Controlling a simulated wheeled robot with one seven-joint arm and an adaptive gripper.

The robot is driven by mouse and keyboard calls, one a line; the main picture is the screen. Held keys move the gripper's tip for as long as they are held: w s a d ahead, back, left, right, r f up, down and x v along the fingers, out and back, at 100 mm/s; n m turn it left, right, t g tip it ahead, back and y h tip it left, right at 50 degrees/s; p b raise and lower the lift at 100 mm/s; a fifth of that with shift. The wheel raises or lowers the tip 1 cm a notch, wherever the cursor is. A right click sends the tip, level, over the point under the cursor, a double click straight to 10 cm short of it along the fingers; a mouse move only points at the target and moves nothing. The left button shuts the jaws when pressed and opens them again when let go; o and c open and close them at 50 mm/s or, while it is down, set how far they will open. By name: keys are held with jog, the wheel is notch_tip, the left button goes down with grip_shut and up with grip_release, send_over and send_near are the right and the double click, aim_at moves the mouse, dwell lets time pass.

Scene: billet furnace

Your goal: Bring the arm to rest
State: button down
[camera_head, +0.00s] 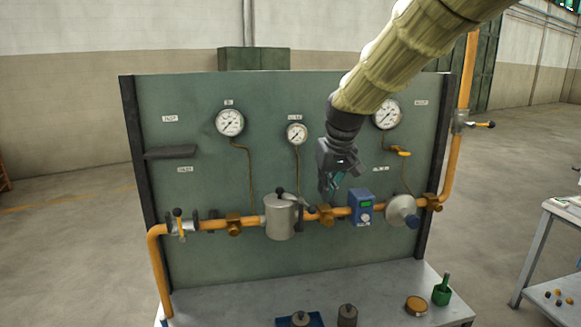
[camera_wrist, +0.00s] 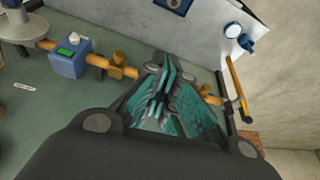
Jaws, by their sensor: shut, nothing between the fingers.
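My gripper (camera_head: 329,190) hangs at the end of my arm in front of the green panel (camera_head: 200,130), right of its centre. Its fingers point down toward the orange pipe, just left of a blue box with a display (camera_head: 361,207). In the wrist view my gripper (camera_wrist: 160,112) shows teal finger pads drawn together with nothing held between them. The blue box (camera_wrist: 70,57) is at the upper left there. My arm's covered link comes in from the upper right of the head view. Whether the fingers touch the pipe is unclear.
An orange pipe (camera_head: 250,222) crosses the panel with brass fittings, a grey canister (camera_head: 281,217) and a round grey part (camera_head: 402,210). Gauges (camera_head: 229,122) sit above. A bench (camera_head: 260,300) below bears a green pot (camera_head: 441,291) and several small parts. A side table (camera_head: 550,240) stands right.

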jog(key=s+d+f+m+g+b, duration=0.15)
jog(key=s+f, duration=0.25)
jog(key=f, duration=1.1)
jog(key=s+d+f+b, duration=0.1)
jog(key=s+d+f, duration=0.3)
jog(key=f, duration=1.1)
jog(key=s+d+f+m+g+b, duration=0.15)
jog(key=s+f, duration=0.35)
jog(key=f, duration=1)
jog(key=s+d+f, duration=0.2)
jog(key=s+f, duration=0.5)
jog(key=s, duration=0.4)
jog(key=s+d+f+b, duration=0.1)
jog(key=s+d+f, duration=0.1)
jog(key=s+f, duration=0.5)
jog(key=s+d+f+m+g+h+b, duration=0.1)
jog(key=s+f, duration=0.6)
jog(key=s, duration=0.9)
jog(key=shift+d+f, duration=0.15)
jog(key=shift+d, duration=0.7)
jog(key=shift+s, duration=0.1)
